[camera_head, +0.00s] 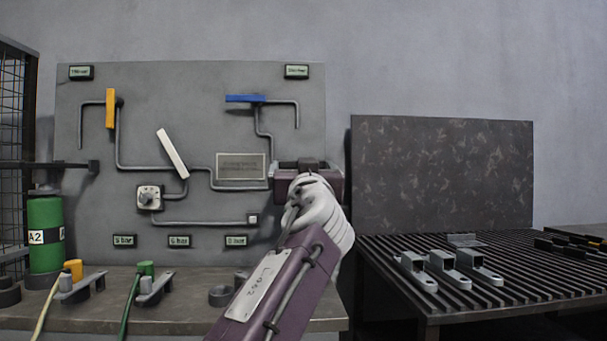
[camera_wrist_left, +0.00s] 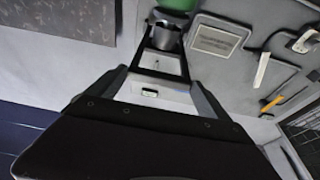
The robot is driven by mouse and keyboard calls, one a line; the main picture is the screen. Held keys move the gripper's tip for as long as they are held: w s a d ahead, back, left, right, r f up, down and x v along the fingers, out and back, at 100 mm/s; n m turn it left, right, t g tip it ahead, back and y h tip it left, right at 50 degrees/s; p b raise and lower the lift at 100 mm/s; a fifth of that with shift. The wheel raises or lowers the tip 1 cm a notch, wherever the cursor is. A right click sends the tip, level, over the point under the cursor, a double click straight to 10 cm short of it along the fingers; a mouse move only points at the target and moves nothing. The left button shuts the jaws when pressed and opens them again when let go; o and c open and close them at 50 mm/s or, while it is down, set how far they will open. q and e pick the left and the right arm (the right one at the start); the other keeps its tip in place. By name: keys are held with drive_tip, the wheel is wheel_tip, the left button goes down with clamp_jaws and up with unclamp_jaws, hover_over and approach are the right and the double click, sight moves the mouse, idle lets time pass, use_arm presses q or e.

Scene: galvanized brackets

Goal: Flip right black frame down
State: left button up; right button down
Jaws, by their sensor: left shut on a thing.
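My left gripper (camera_head: 308,168) is at the right edge of the grey wall panel (camera_head: 205,85), mostly hidden behind my wrist. In the left wrist view its fingers (camera_wrist_left: 165,48) close on a grey metal cylinder (camera_wrist_left: 168,36) with a green part (camera_wrist_left: 176,6) beyond it. Small black-framed labels sit on the panel, one at its top right (camera_head: 297,72) and one at its top left (camera_head: 80,72). Several more run along its lower edge. I cannot tell which piece is the right black frame. My right gripper does not show.
The panel carries pipes, an orange lever (camera_head: 110,108), a white lever (camera_head: 172,153), a blue lever (camera_head: 245,98) and a plate (camera_head: 241,167). A green cylinder (camera_head: 45,215) stands left. Galvanized brackets (camera_head: 443,266) lie on a slatted table (camera_head: 500,305) before a dark mottled board (camera_head: 442,170).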

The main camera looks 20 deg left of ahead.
use_arm(q)
drive_tip(key=shift+w+f, duration=0.15)
drive_tip(key=shift+f, duration=0.2)
drive_tip(key=o, duration=1.8)
drive_tip(key=b+v, duration=0.3)
drive_tip(key=v, duration=0.6)
drive_tip(key=shift+b, duration=0.4)
